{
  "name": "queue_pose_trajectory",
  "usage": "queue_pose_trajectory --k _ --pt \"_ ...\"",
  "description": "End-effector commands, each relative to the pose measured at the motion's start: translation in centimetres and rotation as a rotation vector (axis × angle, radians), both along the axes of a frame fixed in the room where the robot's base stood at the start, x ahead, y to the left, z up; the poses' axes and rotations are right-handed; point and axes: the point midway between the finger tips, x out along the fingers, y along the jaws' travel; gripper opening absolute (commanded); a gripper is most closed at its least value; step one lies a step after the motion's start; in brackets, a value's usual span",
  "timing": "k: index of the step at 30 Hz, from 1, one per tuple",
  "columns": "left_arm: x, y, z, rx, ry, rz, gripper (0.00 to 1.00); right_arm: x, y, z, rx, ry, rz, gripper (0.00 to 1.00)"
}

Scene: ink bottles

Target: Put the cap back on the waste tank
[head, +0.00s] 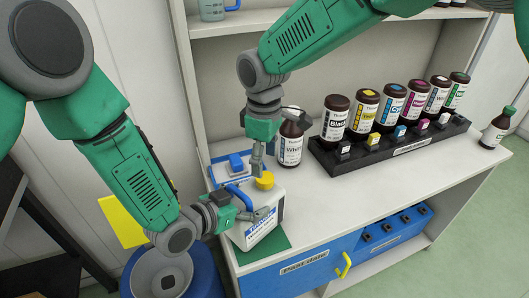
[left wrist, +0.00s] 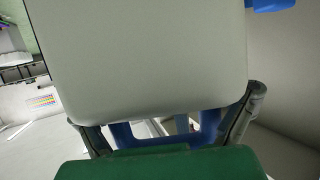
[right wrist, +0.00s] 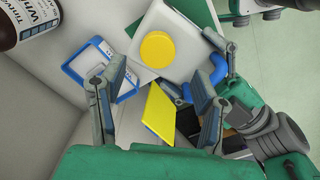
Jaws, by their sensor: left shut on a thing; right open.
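The waste tank (head: 262,232) is a white can with a blue handle (head: 240,196), standing upright on a green mat at the shelf's near left end. The yellow cap (head: 265,181) sits on its top; it shows as a round disc in the right wrist view (right wrist: 157,47). Whether it is screwed tight cannot be told. My left gripper (head: 250,212) is shut on the blue handle, which shows between its fingers in the left wrist view (left wrist: 160,132). My right gripper (head: 257,166) is open and empty, pointing down close above the cap, apparently apart from it.
A blue-edged tray (head: 222,158) lies behind the tank. A White ink bottle (head: 290,145) stands behind to the right. A black rack (head: 390,148) with several ink bottles fills the back. A green-capped bottle (head: 495,128) stands far right. The front counter is clear.

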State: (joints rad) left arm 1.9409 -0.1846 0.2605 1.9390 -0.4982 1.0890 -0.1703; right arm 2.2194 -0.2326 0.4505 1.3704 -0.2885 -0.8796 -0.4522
Motion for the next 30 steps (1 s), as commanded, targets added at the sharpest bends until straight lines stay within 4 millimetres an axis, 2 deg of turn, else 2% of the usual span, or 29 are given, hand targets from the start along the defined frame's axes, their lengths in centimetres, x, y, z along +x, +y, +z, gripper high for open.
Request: queue_pose_trajectory --k 3,7,20,23,30 --pt "0.1 0.0 0.1 -0.002 -0.003 0.000 0.08 0.1 0.0 0.9 0.006 -0.004 0.208 0.57" --pt "0.1 0.0 0.1 -0.002 -0.003 0.000 0.08 0.2 -0.1 1.5 0.005 -0.011 0.351 0.57" --pt "0.1 0.0 0.1 -0.002 -0.003 0.000 0.08 0.3 -0.1 1.6 0.004 -0.013 0.398 0.57" --pt "0.1 0.0 0.1 -0.002 -0.003 0.000 0.08 0.3 -0.1 0.9 0.003 -0.012 0.397 0.57" --pt "0.1 0.0 0.1 -0.002 -0.003 0.000 0.08 0.3 -0.1 -2.7 0.003 -0.012 0.398 0.57"
